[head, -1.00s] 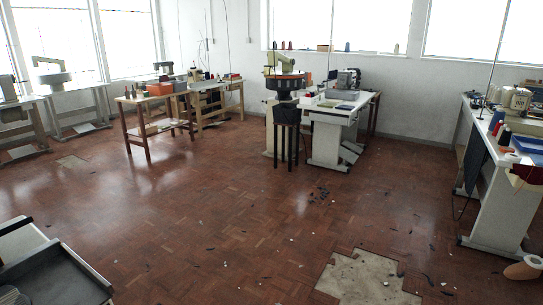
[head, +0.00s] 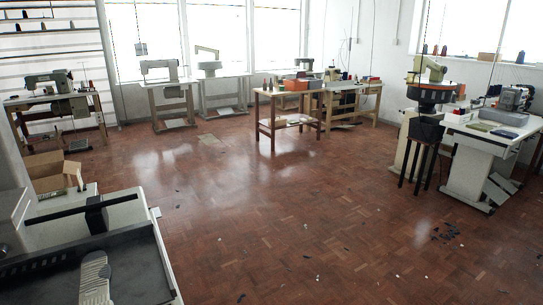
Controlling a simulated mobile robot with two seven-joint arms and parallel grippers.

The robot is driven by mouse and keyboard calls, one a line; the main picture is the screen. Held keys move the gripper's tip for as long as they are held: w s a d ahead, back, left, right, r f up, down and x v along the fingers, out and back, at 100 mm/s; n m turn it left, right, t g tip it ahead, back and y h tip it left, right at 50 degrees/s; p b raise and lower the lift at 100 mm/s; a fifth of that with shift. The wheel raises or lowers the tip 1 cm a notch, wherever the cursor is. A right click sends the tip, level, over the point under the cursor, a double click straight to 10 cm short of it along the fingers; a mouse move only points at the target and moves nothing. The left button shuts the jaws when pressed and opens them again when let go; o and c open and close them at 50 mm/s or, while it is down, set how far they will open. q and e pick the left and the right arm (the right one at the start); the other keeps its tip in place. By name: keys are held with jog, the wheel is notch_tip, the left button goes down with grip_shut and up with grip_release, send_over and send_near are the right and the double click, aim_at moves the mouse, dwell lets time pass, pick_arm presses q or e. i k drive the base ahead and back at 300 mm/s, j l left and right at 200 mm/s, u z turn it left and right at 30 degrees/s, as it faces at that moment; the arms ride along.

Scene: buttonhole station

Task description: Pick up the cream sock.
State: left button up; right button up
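A pale, ribbed, long item (head: 95,278) lies on the dark bed of a machine or bench (head: 135,262) at the lower left. Its lower end is cut off by the picture's edge. Its colour and shape could be those of the cream sock, but I cannot tell for sure. I see no other thing like a cream sock. Neither of my grippers is in view.
An open cardboard box (head: 52,172) stands behind the near bench. Sewing tables (head: 172,108) line the windows, and a wooden table (head: 288,97) stands mid-room. A dark stool (head: 425,140) is beside a white workstation (head: 487,150) at the right. The central parquet floor (head: 270,200) is mostly clear, with small scraps.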

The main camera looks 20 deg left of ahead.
aim_at(96, 273)
jog(key=i+l+u, duration=0.15)
jog(key=u, duration=0.3)
jog(key=i+l+u, duration=0.1)
jog(key=l+u, duration=0.35)
jog(key=j, duration=0.1)
